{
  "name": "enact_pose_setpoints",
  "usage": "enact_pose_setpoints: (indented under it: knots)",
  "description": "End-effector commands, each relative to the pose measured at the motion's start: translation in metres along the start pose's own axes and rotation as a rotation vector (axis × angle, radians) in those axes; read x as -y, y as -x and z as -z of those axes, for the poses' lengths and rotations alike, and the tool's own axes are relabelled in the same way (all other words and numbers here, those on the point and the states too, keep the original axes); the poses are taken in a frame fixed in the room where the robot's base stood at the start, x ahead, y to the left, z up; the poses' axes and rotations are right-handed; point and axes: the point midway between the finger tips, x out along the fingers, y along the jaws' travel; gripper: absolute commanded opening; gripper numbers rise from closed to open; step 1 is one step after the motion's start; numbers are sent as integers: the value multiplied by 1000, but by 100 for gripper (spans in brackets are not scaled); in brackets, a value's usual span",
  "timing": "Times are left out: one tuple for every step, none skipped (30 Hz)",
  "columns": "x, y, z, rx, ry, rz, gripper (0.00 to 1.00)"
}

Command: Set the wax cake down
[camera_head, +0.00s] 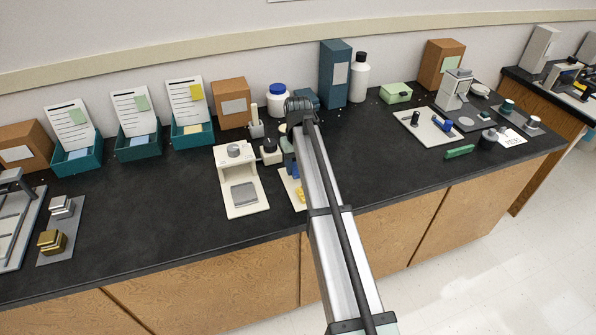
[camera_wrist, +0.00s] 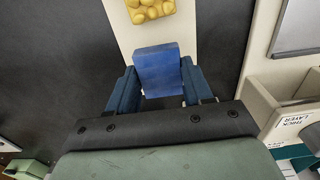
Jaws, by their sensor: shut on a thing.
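A blue block, the wax cake (camera_wrist: 158,70), sits between the two fingers of my gripper (camera_wrist: 156,88) in the wrist view. My gripper is shut on it, one finger at each side. Just beyond it lies a pale board (camera_wrist: 122,22) with a yellow, lumpy piece (camera_wrist: 150,10) at its far end. In the head view my arm covers most of the gripper and the cake; a sliver of blue (camera_head: 295,171) shows beside the arm, near the yellow piece (camera_head: 301,195). I cannot tell whether the cake touches the board.
A small dark-capped jar (camera_head: 270,152) stands behind.

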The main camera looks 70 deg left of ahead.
Motion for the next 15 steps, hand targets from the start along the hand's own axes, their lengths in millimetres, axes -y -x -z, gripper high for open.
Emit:
enact_pose_setpoints:
  knots:
    - [0, -7, 0, 1, 0, 0, 13]
    - [0, -11, 0, 1, 0, 0, 13]
    - [0, -16, 0, 1, 0, 0, 13]
    - [0, -20, 0, 0, 0, 0, 13]
    - [0, -23, 0, 0, 0, 0, 13]
    - [0, -25, 0, 0, 0, 0, 13]
    - [0, -26, 0, 0, 0, 0, 13]
    - [0, -26, 0, 0, 0, 0, 13]
    - [0, -26, 0, 0, 0, 0, 13]
    - [0, -26, 0, 0, 0, 0, 13]
    - [0, -26, 0, 0, 0, 0, 13]
    - [0, -26, 0, 0, 0, 0, 13]
    - [0, -26, 0, 0, 0, 0, 13]
    - [0, -26, 0, 0, 0, 0, 13]
    - [0, -26, 0, 0, 0, 0, 13]
